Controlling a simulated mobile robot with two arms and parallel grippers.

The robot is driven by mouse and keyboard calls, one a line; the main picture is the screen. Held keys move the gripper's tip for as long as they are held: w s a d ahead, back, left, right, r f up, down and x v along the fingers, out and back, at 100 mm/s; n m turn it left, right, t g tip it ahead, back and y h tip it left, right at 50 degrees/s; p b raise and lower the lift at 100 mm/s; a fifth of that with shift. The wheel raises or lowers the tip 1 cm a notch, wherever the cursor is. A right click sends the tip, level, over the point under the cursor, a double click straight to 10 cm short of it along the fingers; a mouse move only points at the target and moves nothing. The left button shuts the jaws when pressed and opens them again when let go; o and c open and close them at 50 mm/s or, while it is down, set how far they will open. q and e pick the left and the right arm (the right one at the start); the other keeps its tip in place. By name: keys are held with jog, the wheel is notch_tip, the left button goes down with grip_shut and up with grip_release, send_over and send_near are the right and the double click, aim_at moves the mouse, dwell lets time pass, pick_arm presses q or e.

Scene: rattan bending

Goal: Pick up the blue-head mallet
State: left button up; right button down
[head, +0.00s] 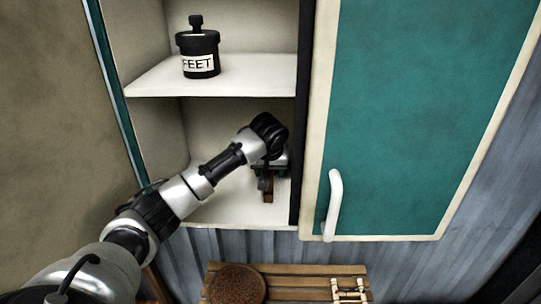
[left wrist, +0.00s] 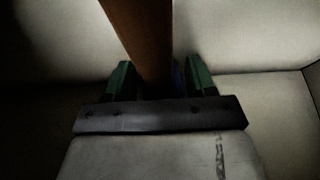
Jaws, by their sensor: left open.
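My left gripper (head: 268,173) is inside the lower compartment of the open cabinet, with its arm coming in from the left. A brown wooden piece, seemingly the mallet's handle (head: 268,195), shows just below the fingers. In the left wrist view the brown handle (left wrist: 143,35) runs up from between the two green fingers of the left gripper (left wrist: 160,78). The fingers stand apart on either side of it, with gaps. A dim bluish patch shows beside the handle's lower end; the mallet's head is otherwise hidden. My right gripper is not in view.
A black jar labelled FEET (head: 199,55) stands on the upper shelf (head: 140,78). A teal cabinet door (head: 415,110) with a white handle is at the right. Below are a slatted wooden bench (head: 290,287) and a round brown item (head: 237,285).

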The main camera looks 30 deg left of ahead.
pick_arm(q)
jog(key=shift+w+f, duration=0.1)
jog(key=shift+f, duration=0.2)
grip_shut()
jog(key=shift+r, duration=0.1)
jog(key=shift+a+r, duration=0.1)
jog(key=shift+a, duration=0.1)
